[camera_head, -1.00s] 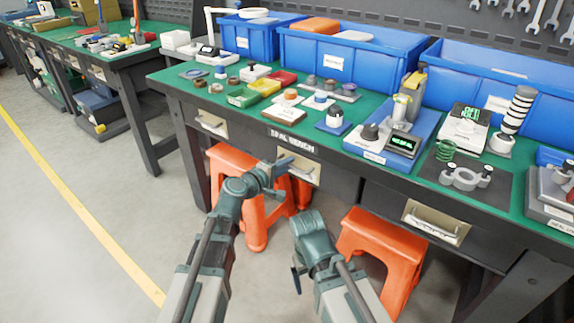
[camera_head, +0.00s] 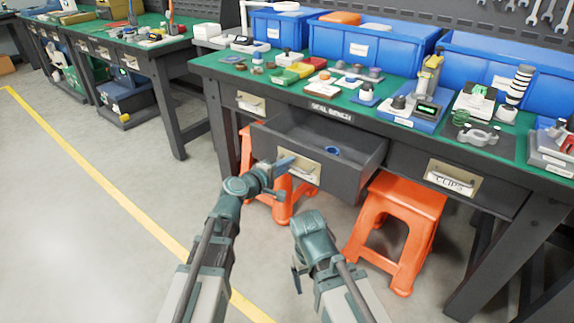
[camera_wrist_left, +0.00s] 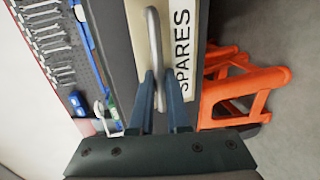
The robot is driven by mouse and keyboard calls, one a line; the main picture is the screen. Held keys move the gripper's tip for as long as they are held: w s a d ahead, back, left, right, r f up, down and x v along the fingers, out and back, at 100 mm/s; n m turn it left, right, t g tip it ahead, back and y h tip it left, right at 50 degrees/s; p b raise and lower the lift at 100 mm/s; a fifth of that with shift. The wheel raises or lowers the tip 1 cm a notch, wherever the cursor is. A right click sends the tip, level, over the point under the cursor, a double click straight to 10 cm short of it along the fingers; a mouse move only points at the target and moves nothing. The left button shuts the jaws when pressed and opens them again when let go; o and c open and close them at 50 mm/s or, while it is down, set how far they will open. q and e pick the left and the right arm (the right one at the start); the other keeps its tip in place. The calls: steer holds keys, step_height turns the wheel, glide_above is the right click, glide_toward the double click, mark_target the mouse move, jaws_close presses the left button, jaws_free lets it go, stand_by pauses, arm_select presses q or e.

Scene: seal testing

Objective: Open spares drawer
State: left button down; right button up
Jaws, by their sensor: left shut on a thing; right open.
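The spares drawer (camera_head: 350,169) is the middle drawer of the seal bench and is pulled well out. A blue ring (camera_head: 333,151) lies inside it. Its front carries a pale plate with a metal handle, and the label SPARES (camera_wrist_left: 182,55) shows in the left wrist view. My left gripper (camera_head: 284,166) is at the drawer front; in the left wrist view its fingers (camera_wrist_left: 160,85) are shut on the handle (camera_wrist_left: 154,40). My right gripper (camera_head: 297,278) is low in front of the bench, apart from everything; its fingers are partly hidden.
Orange stools (camera_head: 400,220) stand under the bench to the right and behind the drawer. A closed drawer labelled CLIPS (camera_head: 452,180) is at the right, another closed drawer (camera_head: 251,103) at the left. The floor (camera_head: 120,220) at the left is free.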

arm_select(q)
steer(key=shift+s+a, duration=0.3)
steer(key=shift+s, duration=0.05)
arm_select(e)
steer(key=shift+s+a, duration=0.25)
steer(key=shift+s, duration=0.15)
arm_select(q)
steer(key=c, duration=1.2)
jaws_free()
steer(key=shift+o, duration=0.2)
steer(key=p+v, duration=0.1)
steer(key=v, duration=0.6)
steer(key=shift+s+p, duration=0.2)
steer(key=shift+p, duration=0.1)
arm_select(e)
steer(key=shift+r, duration=0.75)
arm_select(q)
steer(key=shift+a, duration=0.15)
